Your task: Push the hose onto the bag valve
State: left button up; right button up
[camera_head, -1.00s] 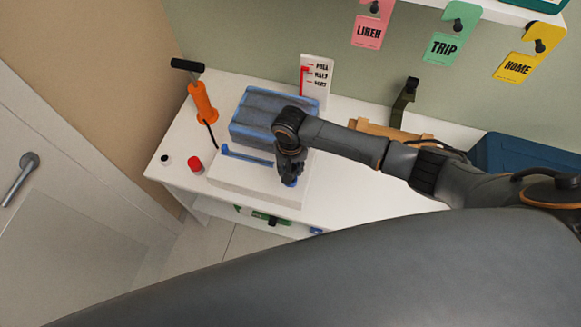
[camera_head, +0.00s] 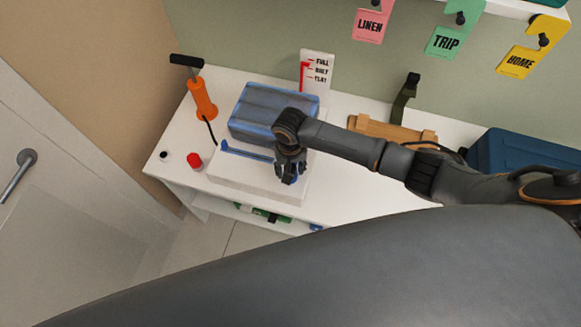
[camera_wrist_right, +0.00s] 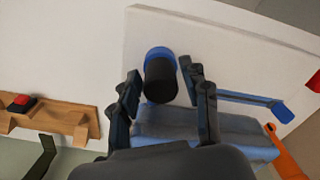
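My right gripper (camera_head: 288,178) is over the front of a white platform (camera_head: 235,180), pointing down. In the right wrist view its open fingers (camera_wrist_right: 162,72) stand on either side of a short black cylinder with a blue end (camera_wrist_right: 160,53). I cannot tell whether this is the bag valve or a hose end, or whether a finger touches it. The blue bag (camera_head: 252,108) lies behind it, and also shows in the wrist view (camera_wrist_right: 235,132). An orange pump (camera_head: 203,100) with a black handle stands left of the bag, with a black hose (camera_head: 210,132) at its base. My left gripper is not in view.
A blue bar (camera_head: 240,152) lies along the platform. A red cap (camera_head: 194,161) and a small black-topped piece (camera_head: 164,156) sit at the left. A gauge card (camera_head: 318,72) stands behind the bag. A wooden rack (camera_head: 385,130) and blue box (camera_head: 510,152) are at the right.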

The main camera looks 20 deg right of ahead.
jog(key=shift+o, duration=0.3)
notch_tip(320, 180, up, 12)
dwell(0.5)
jog(key=shift+s, duration=0.1)
dwell(0.4)
